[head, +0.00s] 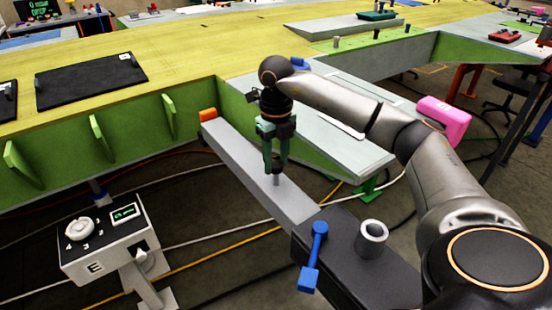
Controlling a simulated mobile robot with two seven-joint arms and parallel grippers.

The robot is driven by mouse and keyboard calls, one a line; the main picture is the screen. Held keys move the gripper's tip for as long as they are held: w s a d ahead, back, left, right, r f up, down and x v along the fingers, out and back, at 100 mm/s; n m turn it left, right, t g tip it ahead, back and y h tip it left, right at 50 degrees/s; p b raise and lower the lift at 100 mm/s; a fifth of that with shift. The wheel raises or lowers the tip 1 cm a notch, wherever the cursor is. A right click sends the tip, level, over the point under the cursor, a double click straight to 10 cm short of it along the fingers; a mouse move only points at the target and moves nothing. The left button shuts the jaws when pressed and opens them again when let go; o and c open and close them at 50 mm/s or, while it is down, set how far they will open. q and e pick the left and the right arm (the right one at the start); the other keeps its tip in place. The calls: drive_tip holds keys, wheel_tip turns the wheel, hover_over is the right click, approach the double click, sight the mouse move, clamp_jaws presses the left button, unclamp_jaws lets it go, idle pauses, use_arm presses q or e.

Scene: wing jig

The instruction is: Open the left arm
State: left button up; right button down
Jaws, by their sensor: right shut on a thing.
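A long grey jig arm (233,154) runs from an orange tip (208,114) by the green jig side toward a dark block (345,238) at the lower right. It looks like the arm the task names, but I see no label. My right gripper (275,168) points down over the bar, its green fingers shut on a short upright pin (275,180) on the bar's top. The fingers partly hide the pin. The dark block carries a blue lever (318,245) and a grey hollow cylinder (371,237). My left gripper is out of view.
A yellow wing panel (190,60) on green ribs fills the back, with a black mat (91,80) on it. A white control box (105,238) marked E stands at lower left. A pink block (443,118) lies beyond my right forearm. Cables cross the floor.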

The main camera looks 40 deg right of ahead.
drive_tip(key=shift+s, duration=0.45)
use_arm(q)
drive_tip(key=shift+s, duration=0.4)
use_arm(e)
drive_tip(key=shift+w, duration=0.1)
drive_tip(key=shift+c, duration=2.2)
unclamp_jaws()
drive_tip(key=shift+w+r, duration=0.1)
drive_tip(key=shift+r, duration=0.45)
wheel_tip(320, 180, up, 7)
drive_tip(key=shift+r, duration=0.1)
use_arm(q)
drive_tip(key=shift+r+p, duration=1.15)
use_arm(e)
drive_tip(key=shift+r, duration=2.15)
